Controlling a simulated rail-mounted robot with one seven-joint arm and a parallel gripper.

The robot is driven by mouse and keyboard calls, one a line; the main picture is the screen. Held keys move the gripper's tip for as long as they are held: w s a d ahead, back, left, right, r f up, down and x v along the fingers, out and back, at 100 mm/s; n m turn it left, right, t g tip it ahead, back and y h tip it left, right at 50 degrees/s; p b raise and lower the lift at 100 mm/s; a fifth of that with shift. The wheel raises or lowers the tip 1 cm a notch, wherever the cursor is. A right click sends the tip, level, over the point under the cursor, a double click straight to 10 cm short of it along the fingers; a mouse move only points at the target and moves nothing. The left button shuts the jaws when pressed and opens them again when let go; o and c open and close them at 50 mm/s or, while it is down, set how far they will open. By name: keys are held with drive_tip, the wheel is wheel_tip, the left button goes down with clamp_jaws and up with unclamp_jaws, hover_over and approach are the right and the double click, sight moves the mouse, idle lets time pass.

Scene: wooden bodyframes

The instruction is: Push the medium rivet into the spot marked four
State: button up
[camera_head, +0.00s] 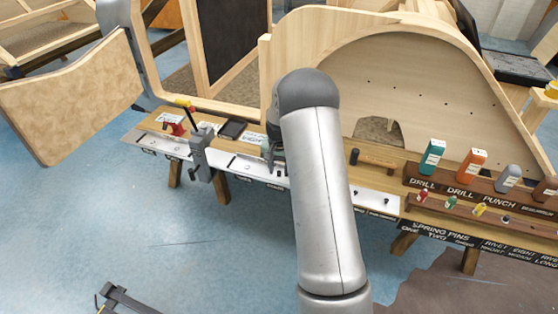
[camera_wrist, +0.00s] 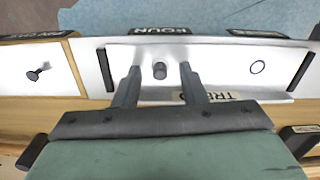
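A short dark round peg (camera_wrist: 160,71), which looks like a rivet, stands on the white plate (camera_wrist: 215,80) just by the label FOUR (camera_wrist: 160,31) in the wrist view. How deep it sits I cannot tell. My gripper (camera_wrist: 160,72) is open, with one finger on each side of the peg and a visible gap to both. In the head view my gripper (camera_head: 270,155) is low over the strip, partly behind my arm, and the peg is hidden. Another dark rivet (camera_wrist: 38,73) is on a separate white plate at the left of the wrist view.
An empty ringed hole (camera_wrist: 257,67) lies right of the peg. Dark bars stand at the plate's ends. In the head view, a grey clamp (camera_head: 202,155) stands left of my gripper.

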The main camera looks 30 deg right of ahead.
sight(279, 175)
wheel_tip(279, 175, up, 17)
drive_tip(key=shift+r+b, duration=0.15)
drive_tip(key=shift+b, duration=0.15)
idle(0.7)
